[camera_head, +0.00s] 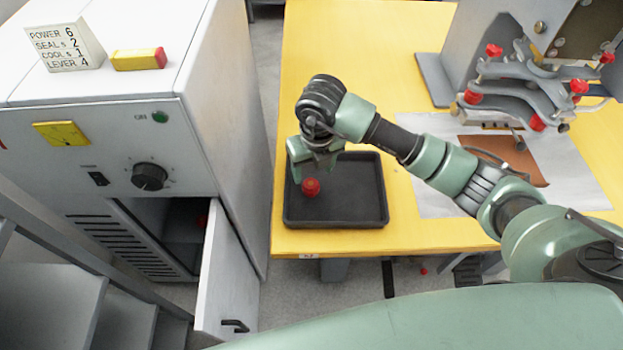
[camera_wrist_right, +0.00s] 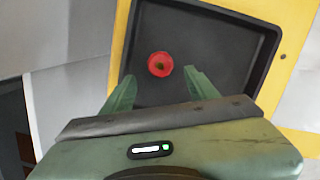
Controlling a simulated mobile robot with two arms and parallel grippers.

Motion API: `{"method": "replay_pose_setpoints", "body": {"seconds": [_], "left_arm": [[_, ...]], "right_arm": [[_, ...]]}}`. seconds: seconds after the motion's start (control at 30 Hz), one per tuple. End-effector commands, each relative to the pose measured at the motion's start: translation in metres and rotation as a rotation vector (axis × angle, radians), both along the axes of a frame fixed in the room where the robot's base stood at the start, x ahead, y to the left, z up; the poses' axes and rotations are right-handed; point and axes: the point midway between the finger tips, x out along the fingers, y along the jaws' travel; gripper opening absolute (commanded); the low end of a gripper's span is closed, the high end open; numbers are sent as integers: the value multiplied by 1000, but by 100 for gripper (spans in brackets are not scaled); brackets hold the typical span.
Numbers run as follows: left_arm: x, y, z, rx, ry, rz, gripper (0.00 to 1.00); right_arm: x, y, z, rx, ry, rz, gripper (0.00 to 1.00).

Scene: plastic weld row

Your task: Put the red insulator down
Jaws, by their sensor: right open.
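The red insulator (camera_head: 311,187) is a small round knob in the left part of the black tray (camera_head: 345,221). In the right wrist view the red insulator (camera_wrist_right: 160,64) shows from above, just beyond my right gripper's fingertips (camera_wrist_right: 157,78). The two fingers are spread apart with nothing between them. In the head view my right gripper (camera_head: 314,170) is over the tray, just behind and above the insulator. The insulator appears to rest on the tray floor. My left gripper is in neither view.
The yellow table (camera_head: 440,238) carries the tray. A welding machine with red knobs (camera_head: 473,97) stands at the back right beside a brown sheet (camera_head: 508,160). A white cabinet (camera_head: 110,130) with an open door (camera_head: 228,275) stands left of the table. The rest of the tray is empty.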

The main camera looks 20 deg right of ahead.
Motion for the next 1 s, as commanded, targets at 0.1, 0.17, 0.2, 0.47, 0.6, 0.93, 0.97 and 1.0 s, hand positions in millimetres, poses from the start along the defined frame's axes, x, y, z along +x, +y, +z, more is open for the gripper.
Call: {"method": "replay_pose_setpoints", "body": {"seconds": [0.1, 0.17, 0.2, 0.47, 0.6, 0.93, 0.97, 1.0], "left_arm": [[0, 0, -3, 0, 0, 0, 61], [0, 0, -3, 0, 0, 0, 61], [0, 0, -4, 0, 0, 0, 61], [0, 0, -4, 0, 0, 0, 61], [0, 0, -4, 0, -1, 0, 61], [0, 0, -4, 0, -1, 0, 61], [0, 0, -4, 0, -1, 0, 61], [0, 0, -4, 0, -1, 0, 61]], "right_arm": [[-2, 0, 21, 0, -5, 1, 59], [-3, -1, 28, 0, -3, -1, 59], [-4, -1, 32, 0, -2, -1, 59], [-6, -1, 41, -1, 0, -1, 59], [-6, -1, 41, -1, 0, -1, 59], [-6, -1, 40, -1, 0, -1, 59], [-6, -1, 40, -1, 0, -1, 59], [-6, -1, 40, -1, 0, -1, 59]]}}
